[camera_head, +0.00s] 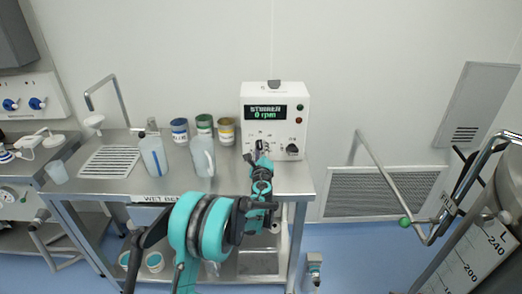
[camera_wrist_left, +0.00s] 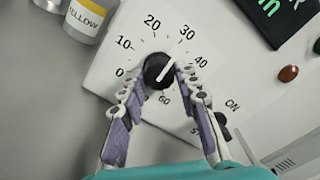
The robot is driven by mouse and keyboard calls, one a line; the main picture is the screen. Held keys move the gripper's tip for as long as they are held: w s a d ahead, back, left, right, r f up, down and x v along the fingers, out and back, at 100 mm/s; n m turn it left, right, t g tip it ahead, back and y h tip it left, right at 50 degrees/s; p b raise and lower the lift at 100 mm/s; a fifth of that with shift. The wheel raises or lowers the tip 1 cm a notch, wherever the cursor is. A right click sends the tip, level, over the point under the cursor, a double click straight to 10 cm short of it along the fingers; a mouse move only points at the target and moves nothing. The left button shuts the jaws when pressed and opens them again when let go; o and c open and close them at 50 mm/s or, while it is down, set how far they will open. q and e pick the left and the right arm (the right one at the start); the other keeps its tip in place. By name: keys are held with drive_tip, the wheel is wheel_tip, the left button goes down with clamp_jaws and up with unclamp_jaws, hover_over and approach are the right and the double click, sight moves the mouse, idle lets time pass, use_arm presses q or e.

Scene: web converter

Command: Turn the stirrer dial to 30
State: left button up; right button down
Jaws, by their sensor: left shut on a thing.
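The dial's white pointer is tilted up and right, roughly toward the 30 mark (camera_wrist_left: 187,33). My left gripper (camera_wrist_left: 160,78) is shut on the dial, one finger on either side. In the head view my left gripper (camera_head: 262,158) reaches the stirrer's front and hides much of the dial. I see no right gripper.
A second black knob (camera_head: 292,149) marked ON is to the right of the dial. Blue, green and yellow labelled cans (camera_head: 226,131) stand left of the stirrer.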

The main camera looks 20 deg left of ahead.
use_arm(q)
drive_tip(key=shift+m, duration=0.5)
drive_tip(key=o, duration=1.2)
drive_tip(key=shift+f, duration=0.1)
drive_tip(key=shift+c, duration=0.2)
drive_tip(key=v, duration=1.2)
